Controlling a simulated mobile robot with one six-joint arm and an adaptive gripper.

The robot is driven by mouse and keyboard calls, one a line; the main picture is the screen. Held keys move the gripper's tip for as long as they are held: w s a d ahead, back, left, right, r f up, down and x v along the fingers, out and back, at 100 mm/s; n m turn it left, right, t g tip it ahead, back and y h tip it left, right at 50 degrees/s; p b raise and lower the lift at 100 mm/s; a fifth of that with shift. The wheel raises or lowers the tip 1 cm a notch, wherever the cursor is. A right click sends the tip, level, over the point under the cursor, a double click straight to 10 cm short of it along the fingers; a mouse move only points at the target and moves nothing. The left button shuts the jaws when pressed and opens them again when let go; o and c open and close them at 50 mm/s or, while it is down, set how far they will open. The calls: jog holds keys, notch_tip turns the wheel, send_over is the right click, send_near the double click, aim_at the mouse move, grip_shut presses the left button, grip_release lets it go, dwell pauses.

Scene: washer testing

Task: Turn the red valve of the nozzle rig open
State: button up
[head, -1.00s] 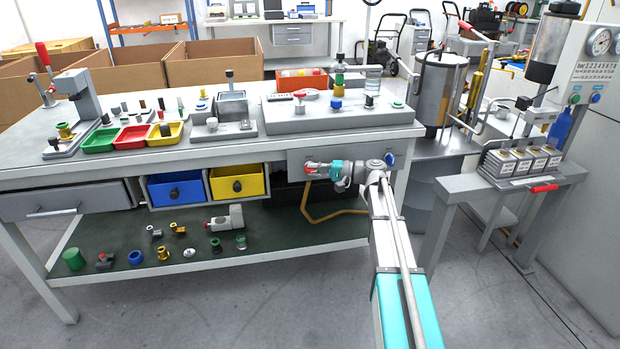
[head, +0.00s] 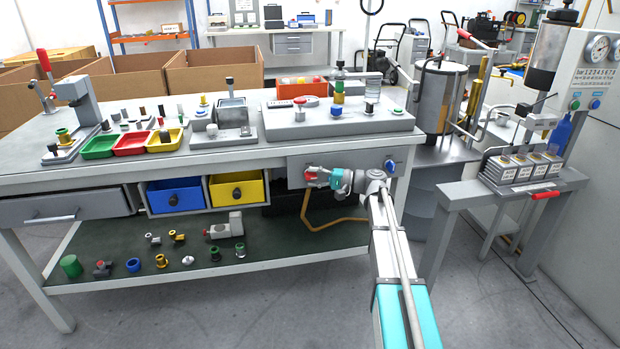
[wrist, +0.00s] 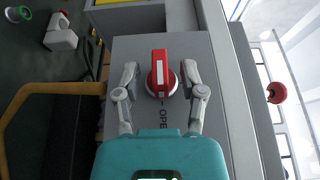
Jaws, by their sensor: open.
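The red valve (wrist: 160,74) has a bar-shaped handle with a white stripe and sits on a grey panel with a round pale base. In the wrist view its handle points along the picture's vertical. Dark lettering reading "OPE" (wrist: 164,118) shows on the panel just below it, the rest hidden by my gripper. My gripper (wrist: 163,80) is open, one finger on each side of the valve, with small gaps visible to the handle. In the head view my gripper (head: 318,178) is at the bench's front panel, and the valve is hard to separate from it there.
A blue knob (head: 390,166) is on the front panel to the right. Blue (head: 175,195) and yellow (head: 237,190) drawers are to the left. A brown hose (head: 330,222) hangs below. The bench top (head: 240,150) overhangs the panel.

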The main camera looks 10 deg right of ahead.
jog(key=v, duration=1.2)
dwell(0.3)
dwell(0.4)
jog(key=s+a+f+n+g+h+p, duration=0.25)
jog(key=s+a+f+g+h, duration=0.35)
jog(key=s+a+f+h, duration=0.65)
jog(key=s+f+n+h, duration=0.2)
jog(key=s+f+h, duration=0.15)
jog(key=s, duration=0.95)
notch_tip(320, 180, up, 38)
jog(key=p, duration=3.8)
jog(key=shift+w+a+g+h, duration=0.35)
jog(key=shift+a+g+h, duration=0.05)
